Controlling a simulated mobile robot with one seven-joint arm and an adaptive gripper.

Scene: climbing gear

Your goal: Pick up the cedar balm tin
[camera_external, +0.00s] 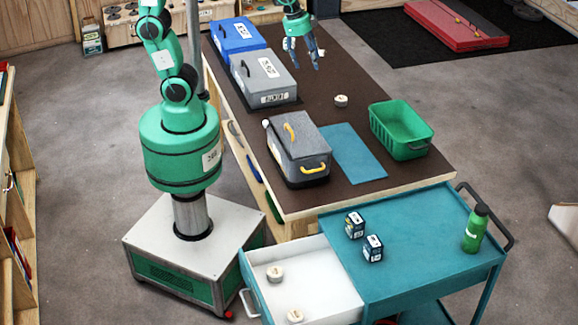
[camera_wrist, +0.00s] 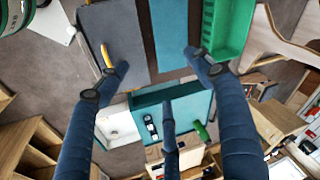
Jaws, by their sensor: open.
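No label is readable, so I cannot tell which thing is the cedar balm tin. A small round cream tin (camera_external: 341,100) lies on the brown table. Two similar round tins, one further back (camera_external: 275,273) and one nearer (camera_external: 295,315), lie in the open white drawer of the teal cart. Two small dark labelled boxes (camera_external: 355,225) (camera_external: 373,248) stand on the cart top. My gripper (camera_external: 304,66) is open and empty above the far part of the table, up and left of the round tin there. Its spread fingers (camera_wrist: 160,78) show in the wrist view.
The brown table (camera_external: 335,60) holds blue (camera_external: 238,36), grey (camera_external: 264,77) and dark grey (camera_external: 298,150) cases, a blue mat (camera_external: 345,152) and a green basket (camera_external: 402,130). A green bottle (camera_external: 476,230) stands on the teal cart (camera_external: 430,225). Table space around the round tin is clear.

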